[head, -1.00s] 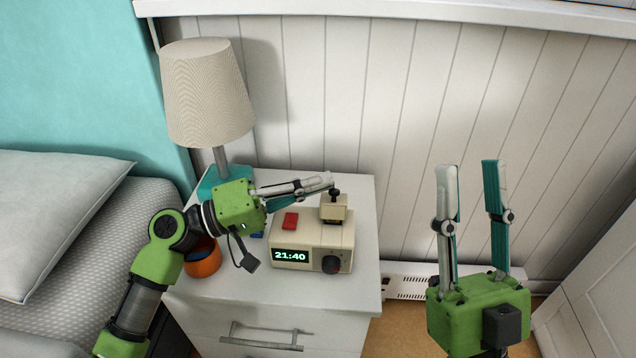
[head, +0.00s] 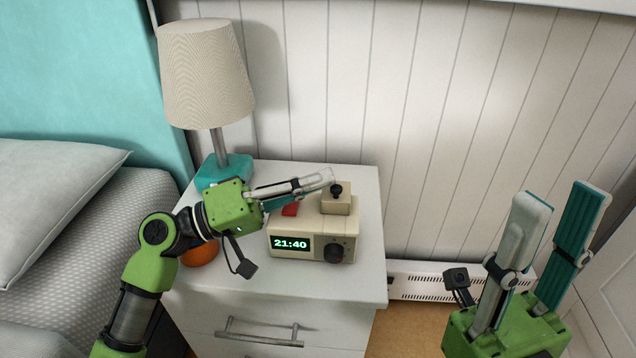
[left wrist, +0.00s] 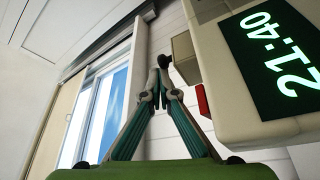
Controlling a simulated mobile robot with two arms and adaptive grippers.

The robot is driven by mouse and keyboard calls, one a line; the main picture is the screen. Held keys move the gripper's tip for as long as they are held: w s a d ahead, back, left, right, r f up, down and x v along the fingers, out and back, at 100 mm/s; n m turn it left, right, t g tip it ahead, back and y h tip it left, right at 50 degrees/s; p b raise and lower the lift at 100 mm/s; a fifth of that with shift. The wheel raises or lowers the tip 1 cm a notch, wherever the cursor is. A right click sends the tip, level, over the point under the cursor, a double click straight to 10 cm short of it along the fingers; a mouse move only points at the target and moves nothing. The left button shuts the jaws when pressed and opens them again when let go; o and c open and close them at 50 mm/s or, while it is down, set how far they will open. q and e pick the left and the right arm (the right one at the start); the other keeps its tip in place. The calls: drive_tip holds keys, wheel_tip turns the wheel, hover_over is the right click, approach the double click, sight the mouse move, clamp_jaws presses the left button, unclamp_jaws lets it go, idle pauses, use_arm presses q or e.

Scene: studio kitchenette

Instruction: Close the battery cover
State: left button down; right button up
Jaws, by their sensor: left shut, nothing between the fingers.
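A cream clock radio (head: 300,222) showing 21:40 stands on the nightstand. A beige block-like part with a black knob (head: 336,190), which seems to be the battery cover (head: 337,204), sits at its top right. I cannot tell how far the cover is open. My left gripper (head: 330,177) is shut and empty, its tips close beside the knob. In the left wrist view the fingertips (left wrist: 160,66) are at the knob, beside the beige part (left wrist: 185,58); contact is unclear. My right gripper (head: 558,195) is open and empty at the right, away from the clock.
A lamp (head: 207,75) stands behind, and an orange object (head: 200,252) is partly behind my left arm. The nightstand (head: 345,285) is clear in front. A bed lies left.

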use_arm(q)
drive_tip(key=shift+s+d+f, duration=0.15)
drive_tip(key=shift+f, duration=0.2)
idle(0.3)
